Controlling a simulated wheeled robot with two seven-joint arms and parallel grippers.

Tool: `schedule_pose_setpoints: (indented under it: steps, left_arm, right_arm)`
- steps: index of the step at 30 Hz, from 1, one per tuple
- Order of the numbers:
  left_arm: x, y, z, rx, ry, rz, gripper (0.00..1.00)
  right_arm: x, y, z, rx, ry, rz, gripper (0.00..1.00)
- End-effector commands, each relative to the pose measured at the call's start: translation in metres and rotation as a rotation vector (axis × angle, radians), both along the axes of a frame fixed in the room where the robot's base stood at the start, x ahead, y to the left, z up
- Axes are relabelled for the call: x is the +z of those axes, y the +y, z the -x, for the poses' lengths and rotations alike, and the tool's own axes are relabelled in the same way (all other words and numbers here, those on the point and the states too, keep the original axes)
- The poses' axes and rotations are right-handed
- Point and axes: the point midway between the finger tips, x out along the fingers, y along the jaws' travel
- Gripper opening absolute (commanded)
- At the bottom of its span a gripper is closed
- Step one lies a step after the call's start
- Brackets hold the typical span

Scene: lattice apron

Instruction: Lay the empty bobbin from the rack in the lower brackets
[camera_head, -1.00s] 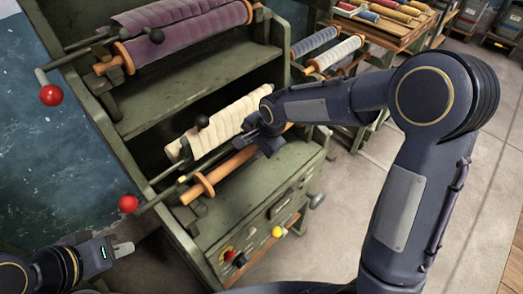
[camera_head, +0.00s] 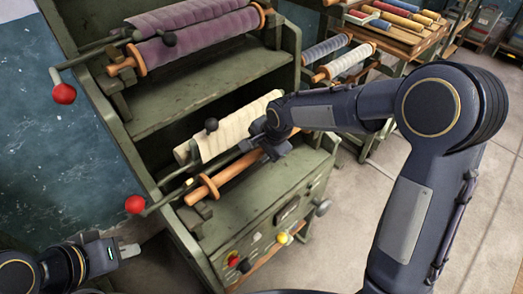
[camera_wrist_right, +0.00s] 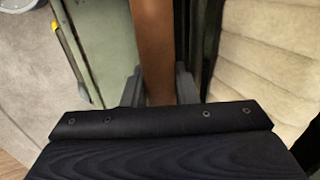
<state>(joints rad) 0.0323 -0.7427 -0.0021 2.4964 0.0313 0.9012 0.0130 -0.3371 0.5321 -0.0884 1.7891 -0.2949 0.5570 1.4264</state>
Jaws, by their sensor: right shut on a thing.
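The empty bobbin (camera_head: 226,174) is a bare orange-brown wooden roller with a flange near its left end. It lies along the front of the machine's lower level, in front of a cream cloth roll (camera_head: 238,130). My right gripper (camera_head: 270,148) is shut on it towards its right end. In the right wrist view the bobbin's brown shaft (camera_wrist_right: 153,45) runs between the two fingers (camera_wrist_right: 158,88). The left lower bracket (camera_head: 203,211) is just under the bobbin's left end; I cannot tell whether they touch. The right bracket is hidden by my arm. My left gripper (camera_head: 128,250) is empty at the lower left.
A purple cloth roll (camera_head: 198,45) sits on the upper level. Red-knobbed levers (camera_head: 64,94) and (camera_head: 135,204) stick out on the left. A rack with blue and white rolls (camera_head: 343,62) stands behind at right. The floor (camera_head: 345,225) on the right is clear.

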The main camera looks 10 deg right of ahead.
Motion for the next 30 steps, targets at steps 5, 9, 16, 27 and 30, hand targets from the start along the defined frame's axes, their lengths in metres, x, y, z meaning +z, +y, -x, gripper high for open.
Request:
schedule_pose_setpoints:
  steps: [5, 9, 16, 27, 30]
  left_arm:
    - [0.000, 0.000, 0.000, 0.000, 0.000, 0.000, 0.00]
    - [0.000, 0.000, 0.000, 0.000, 0.000, 0.000, 0.00]
    - [-0.006, 0.000, 0.000, 0.000, 0.000, 0.000, 0.00]
    - [-0.016, 0.000, 0.000, 0.000, 0.000, 0.000, 0.00]
    - [-0.018, 0.000, 0.000, 0.000, 0.000, 0.000, 0.00]
  right_arm:
    - [0.001, 0.000, 0.000, 0.001, -0.002, -0.001, 0.00]
    - [0.000, 0.000, 0.000, 0.001, -0.002, -0.001, 0.00]
    - [-0.006, 0.000, 0.000, 0.001, -0.002, -0.001, 0.00]
    - [-0.017, 0.001, 0.000, 0.001, -0.001, 0.000, 0.00]
    - [-0.020, 0.001, 0.000, 0.002, -0.001, 0.000, 0.00]
